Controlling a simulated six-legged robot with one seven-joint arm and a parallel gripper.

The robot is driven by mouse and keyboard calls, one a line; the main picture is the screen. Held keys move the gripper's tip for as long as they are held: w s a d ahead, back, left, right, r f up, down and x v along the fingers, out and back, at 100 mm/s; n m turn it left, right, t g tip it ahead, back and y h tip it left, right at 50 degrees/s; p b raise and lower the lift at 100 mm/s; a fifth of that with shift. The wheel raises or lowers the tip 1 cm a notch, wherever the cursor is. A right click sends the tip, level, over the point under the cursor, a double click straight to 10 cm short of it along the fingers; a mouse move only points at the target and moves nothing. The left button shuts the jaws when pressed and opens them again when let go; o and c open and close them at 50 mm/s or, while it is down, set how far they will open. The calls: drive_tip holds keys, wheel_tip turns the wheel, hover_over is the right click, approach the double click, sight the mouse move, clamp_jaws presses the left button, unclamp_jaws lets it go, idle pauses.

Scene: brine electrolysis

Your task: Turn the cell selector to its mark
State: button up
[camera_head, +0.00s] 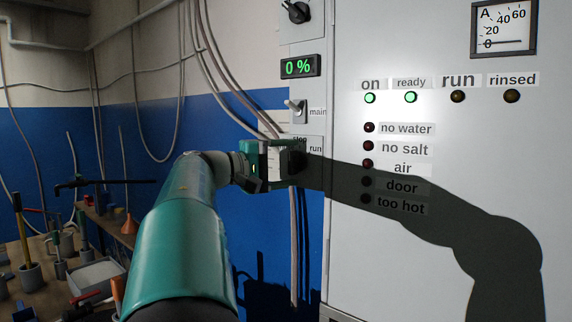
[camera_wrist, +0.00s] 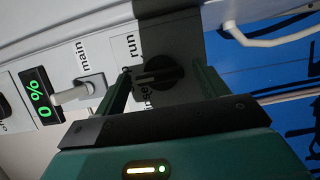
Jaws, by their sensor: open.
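The cell selector appears to be the dark round knob (camera_wrist: 160,72) with a raised grip bar, labelled "run" and, partly hidden, "stop" and what looks like "rinse". In the wrist view it lies between the two fingers of my gripper (camera_wrist: 162,84). The fingers stand apart on either side of it; I cannot tell whether either touches it. In the head view my gripper (camera_head: 285,162) is at the panel's left strip, just below the "main" switch, and hides most of the knob. Which label the knob points at is unclear.
The "main" lever switch (camera_head: 295,107) sits just above my gripper, under the "0 %" display (camera_head: 300,66). Another dark knob (camera_head: 297,11) is at the top. Cables (camera_head: 294,245) hang close by. A cluttered bench (camera_head: 95,270) stands at the left.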

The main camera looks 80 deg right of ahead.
drive_tip(key=v, duration=1.3)
drive_tip(key=shift+w+a, duration=0.3)
drive_tip(key=w+a+f+n+t+y, duration=0.2)
drive_tip(key=w+a+f+n+t, duration=0.2)
drive_tip(key=a+f+t, duration=0.45)
drive_tip(key=w+a+f+n+t+y, duration=0.25)
drive_tip(key=w+a+f+t, duration=0.2)
drive_tip(key=a+f, duration=0.6)
drive_tip(key=a+f+n+t+y, duration=0.1)
drive_tip(key=a+f+t+y, duration=0.1)
drive_tip(key=a+f, duration=0.3)
drive_tip(key=s+a+f+t+y, duration=0.1)
drive_tip(key=a+f+y, duration=0.2)
drive_tip(key=a, duration=0.8)
drive_tip(key=s+a+f+n+t+y, duration=0.1)
drive_tip(key=a+f+t+y, duration=0.1)
drive_tip(key=a+f, duration=0.5)
drive_tip(key=shift+s+a+f+n+t+y, duration=0.15)
drive_tip(key=shift+a+f+n+t+y, duration=0.3)
drive_tip(key=shift+a, duration=0.7)
drive_tip(key=shift+r, duration=0.2)
drive_tip(key=shift+c, duration=0.4)
